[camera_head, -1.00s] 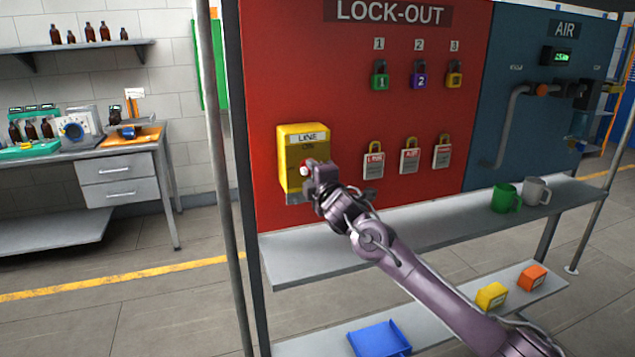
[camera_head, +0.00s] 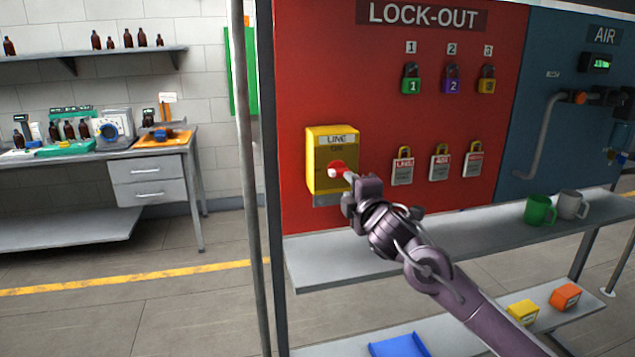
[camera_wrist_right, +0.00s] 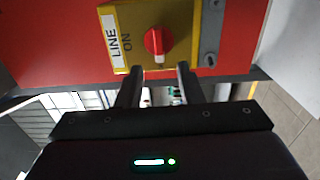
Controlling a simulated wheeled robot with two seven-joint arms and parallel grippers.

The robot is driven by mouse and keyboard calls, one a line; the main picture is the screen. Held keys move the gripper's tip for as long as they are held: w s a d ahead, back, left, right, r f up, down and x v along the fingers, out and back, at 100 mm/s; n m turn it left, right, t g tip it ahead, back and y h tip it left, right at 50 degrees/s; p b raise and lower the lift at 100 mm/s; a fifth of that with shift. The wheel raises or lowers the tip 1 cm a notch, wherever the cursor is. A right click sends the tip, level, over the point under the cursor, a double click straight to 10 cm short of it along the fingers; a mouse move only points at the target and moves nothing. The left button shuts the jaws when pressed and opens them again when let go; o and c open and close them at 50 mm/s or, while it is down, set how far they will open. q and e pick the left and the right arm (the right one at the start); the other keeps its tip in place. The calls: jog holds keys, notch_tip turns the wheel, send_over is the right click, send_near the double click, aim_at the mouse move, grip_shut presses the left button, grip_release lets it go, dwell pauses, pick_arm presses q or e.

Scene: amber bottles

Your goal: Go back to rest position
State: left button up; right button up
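The yellow switch box (camera_head: 320,160), labelled LINE ON, is fixed to the red lock-out board (camera_head: 290,90). Its red and white rotary knob (camera_head: 337,168) shows clear of my right gripper (camera_head: 351,195), which is just in front and to the lower right. In the right wrist view the knob (camera_wrist_right: 157,42) lies beyond the fingertips. The two fingers of my right gripper (camera_wrist_right: 159,78) stand apart with nothing between them, so it is open and empty. My left gripper is not in view.
Three padlocks hang at the upper row (camera_head: 452,80) and three tagged ones below (camera_head: 440,163). A grey shelf (camera_head: 400,245) under the board carries a green mug (camera_head: 539,210) and a grey mug (camera_head: 572,204). A blue tray (camera_head: 400,346) lies lower. A post (camera_head: 249,200) stands left.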

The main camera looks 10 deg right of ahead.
jog(key=s+a+f+m+g, duration=0.35)
jog(key=s+f, duration=0.35)
jog(key=f, duration=0.3)
jog(key=s+a+f+m+g, duration=0.35)
jog(key=s+f, duration=0.35)
jog(key=f, duration=0.4)
jog(key=s+d+f+m+g, duration=0.2)
jog(key=s+f+m+g, duration=0.25)
jog(key=s, duration=0.85)
jog(key=s+d+f+m+g, duration=0.1)
jog(key=s+f+m+g, duration=0.35)
jog(key=s, duration=0.75)
jog(key=s+f, duration=0.3)
jog(key=f, duration=3)
jog(key=s+d+f, duration=0.2)
jog(key=s+f, duration=0.6)
jog(key=s, duration=0.1)
jog(key=s+d+f+g, duration=0.1)
jog(key=s+d+f, duration=0.1)
jog(key=s+f, duration=0.7)
jog(key=shift+s+h, duration=0.3)
jog(key=shift+s, duration=0.35)
